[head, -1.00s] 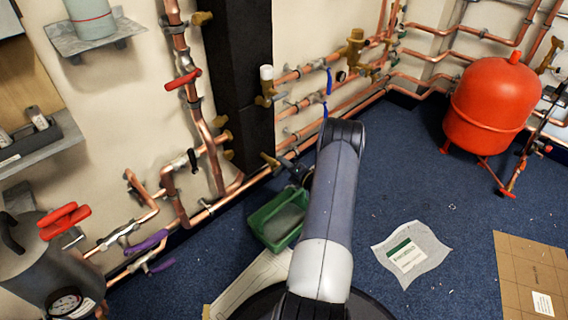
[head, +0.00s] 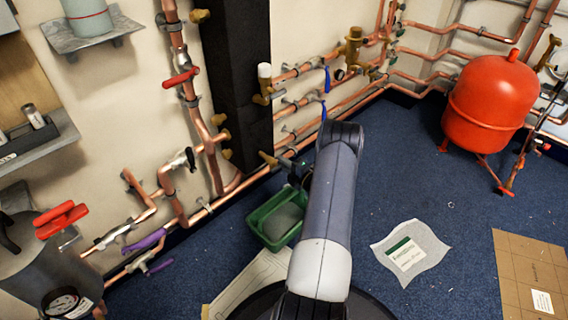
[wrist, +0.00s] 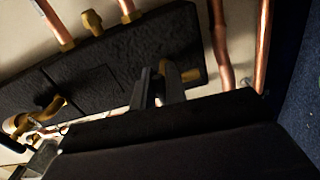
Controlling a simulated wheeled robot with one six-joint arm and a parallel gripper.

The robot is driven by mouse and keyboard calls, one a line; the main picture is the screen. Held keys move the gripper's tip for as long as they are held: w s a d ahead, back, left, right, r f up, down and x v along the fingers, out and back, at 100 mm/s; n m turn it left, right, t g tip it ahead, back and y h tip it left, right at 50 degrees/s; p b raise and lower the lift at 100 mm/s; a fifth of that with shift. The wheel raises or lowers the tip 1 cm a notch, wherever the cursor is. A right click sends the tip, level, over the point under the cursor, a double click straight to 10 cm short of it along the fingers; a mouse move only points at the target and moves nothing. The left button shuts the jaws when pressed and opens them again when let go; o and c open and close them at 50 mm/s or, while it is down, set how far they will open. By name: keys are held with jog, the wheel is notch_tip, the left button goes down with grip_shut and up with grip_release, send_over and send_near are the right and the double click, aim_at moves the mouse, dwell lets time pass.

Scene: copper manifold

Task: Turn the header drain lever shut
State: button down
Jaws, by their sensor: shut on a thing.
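A brass drain fitting (head: 268,158) sticks out at the foot of the black column, just above the green tray. My gripper (head: 290,165) is right beside it, partly hidden behind my own arm. In the wrist view my gripper's dark fingers (wrist: 152,84) are close together, with a brass piece (wrist: 183,72) just beyond them against the black column. The fingers are shut on the drain lever. The lever itself is hidden by the fingers and arm, so its angle cannot be told.
A green tray (head: 261,235) stands on the blue floor below the fitting. Copper pipes (head: 300,100) run along the wall, with blue levers (head: 327,80) nearby. A red tank (head: 490,105) stands at the right. A paper sheet (head: 393,240) lies on open floor.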

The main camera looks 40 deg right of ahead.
jog(key=shift+f, duration=0.15)
jog(key=c, duration=1.5)
grip_release()
jog(key=shift+o, duration=0.2)
jog(key=s+p, duration=0.3)
jog(key=s, duration=0.7)
jog(key=shift+s+d, duration=0.4)
jog(key=w+b, duration=0.1)
jog(key=w, duration=0.2)
jog(key=w+b, duration=0.1)
jog(key=w, duration=0.3)
jog(key=w+a+b, duration=0.1)
jog(key=w, duration=0.2)
jog(key=shift+w, duration=0.3)
jog(key=shift+w+d, duration=0.1)
jog(key=shift+w, duration=0.05)
jog(key=shift+n, duration=0.3)
